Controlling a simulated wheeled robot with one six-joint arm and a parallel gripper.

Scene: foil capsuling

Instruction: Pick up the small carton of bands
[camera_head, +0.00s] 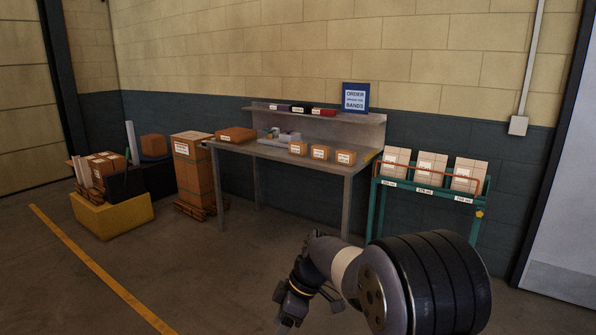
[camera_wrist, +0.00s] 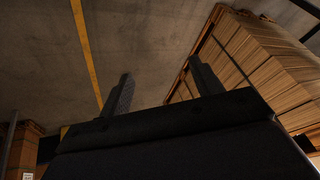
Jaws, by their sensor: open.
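Several small labelled cartons stand on the grey table: one at the left (camera_head: 298,148), one in the middle (camera_head: 320,152) and one at the right (camera_head: 345,157). Their labels are too small to read, so I cannot tell which holds bands. My gripper (camera_head: 287,312) is low in the foreground, well in front of the table and apart from the cartons. In the wrist view, the two fingers of my gripper (camera_wrist: 163,88) are spread with nothing between them. The small cartons cannot be made out in that view.
A flat, wider carton (camera_head: 235,134) lies at the table's left end. The grey table (camera_head: 262,152) has a back shelf (camera_head: 350,117) with a blue sign (camera_head: 355,97). A green rack (camera_head: 428,190) stands right, a strapped carton stack (camera_head: 194,170) left. The floor in front is clear.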

